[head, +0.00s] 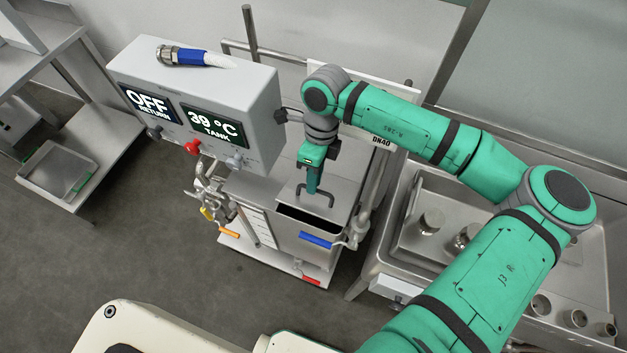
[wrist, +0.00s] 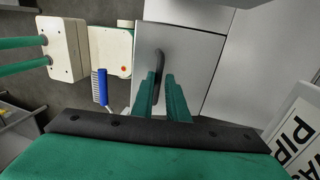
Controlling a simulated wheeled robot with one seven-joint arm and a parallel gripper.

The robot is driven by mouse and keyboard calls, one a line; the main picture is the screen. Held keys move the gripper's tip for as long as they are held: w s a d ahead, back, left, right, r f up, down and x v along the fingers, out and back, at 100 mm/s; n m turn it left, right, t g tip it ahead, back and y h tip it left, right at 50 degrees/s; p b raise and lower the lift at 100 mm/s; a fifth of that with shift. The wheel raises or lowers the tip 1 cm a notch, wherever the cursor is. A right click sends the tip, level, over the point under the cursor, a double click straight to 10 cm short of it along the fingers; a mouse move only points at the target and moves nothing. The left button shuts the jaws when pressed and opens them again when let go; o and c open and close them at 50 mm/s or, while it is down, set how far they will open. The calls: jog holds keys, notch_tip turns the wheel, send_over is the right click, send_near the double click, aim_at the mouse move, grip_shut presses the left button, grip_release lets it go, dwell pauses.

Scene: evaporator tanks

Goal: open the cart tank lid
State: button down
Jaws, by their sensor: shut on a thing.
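The cart tank (head: 290,236) is a grey metal box on the cart, left of the sink bench in the head view. Its flat grey lid (head: 342,190) carries a dark bar handle (head: 329,199). A dark gap shows between the lid's front edge and the tank rim, so the lid appears to be off the rim at the front. My gripper (head: 313,189) is over the lid, shut on the handle. In the wrist view the fingers (wrist: 161,82) close around the near part of the handle (wrist: 160,62) on the lid (wrist: 193,62). The tank's inside is mostly hidden.
A control box (head: 200,105) with OFF and 39 °C displays stands left of the tank. A vertical pipe (head: 364,205) stands close on the right. The sink bench (head: 400,245) with metal parts lies further right. Floor (head: 150,250) is clear at front left.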

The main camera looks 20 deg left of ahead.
jog(key=c, duration=1.8)
grip_release()
jog(key=shift+w+f, duration=0.15)
jog(key=shift+w, duration=0.65)
jog(key=shift+c, duration=0.2)
jog(key=shift+s+d, duration=0.1)
jog(key=shift+s, duration=0.05)
jog(key=s+d+r, duration=0.3)
jog(key=s+r, duration=1)
jog(key=shift+s+d, duration=0.35)
